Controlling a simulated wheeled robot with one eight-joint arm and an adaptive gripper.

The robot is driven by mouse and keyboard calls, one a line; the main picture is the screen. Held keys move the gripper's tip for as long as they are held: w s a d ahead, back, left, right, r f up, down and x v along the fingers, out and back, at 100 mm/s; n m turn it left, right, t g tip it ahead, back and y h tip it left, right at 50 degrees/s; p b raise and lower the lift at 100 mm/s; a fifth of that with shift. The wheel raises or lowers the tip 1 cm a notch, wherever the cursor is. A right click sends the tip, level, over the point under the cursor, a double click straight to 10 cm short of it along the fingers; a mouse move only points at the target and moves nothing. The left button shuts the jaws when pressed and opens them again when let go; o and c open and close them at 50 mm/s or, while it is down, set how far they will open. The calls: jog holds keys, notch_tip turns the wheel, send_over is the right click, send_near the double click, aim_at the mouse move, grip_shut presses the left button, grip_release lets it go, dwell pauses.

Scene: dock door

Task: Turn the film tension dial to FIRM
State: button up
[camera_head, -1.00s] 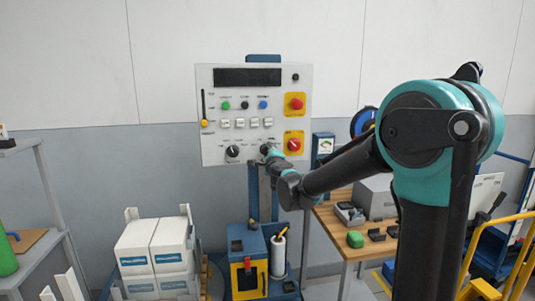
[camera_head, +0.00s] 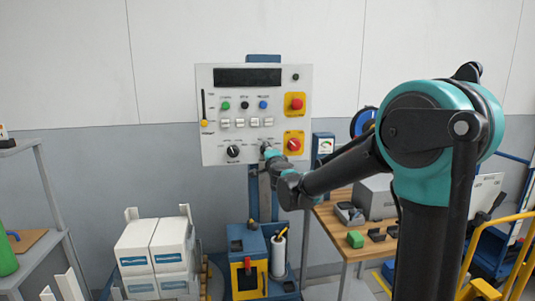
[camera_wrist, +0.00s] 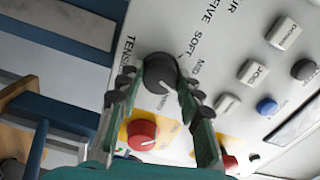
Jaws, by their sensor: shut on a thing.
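The film tension dial (camera_wrist: 159,70) is a round dark knob on the light panel (camera_wrist: 232,40), beside the partly hidden word TENSION. SOFT and MID are printed to its right in the wrist view, with a further small label below it that is hard to read. A pale pointer line on the knob's face points to its lower right, towards that further label. My gripper (camera_wrist: 156,82) is shut on the dial, one finger on each side. In the head view my gripper (camera_head: 268,151) covers most of the dial at the panel's lower edge.
Near the dial are a red knob on yellow (camera_head: 293,145), another black knob (camera_head: 233,151), white push buttons (camera_head: 239,123) and a red emergency button (camera_head: 296,104). A blue and yellow unit (camera_head: 247,265) stands below. A wooden table (camera_head: 330,224) is to the right.

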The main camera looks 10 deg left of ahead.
jog(key=o, duration=1.2)
jog(key=shift+c, duration=0.2)
jog(key=shift+s, duration=0.15)
jog(key=v, duration=1.1)
jog(key=shift+s, duration=0.35)
jog(key=shift+d, duration=0.15)
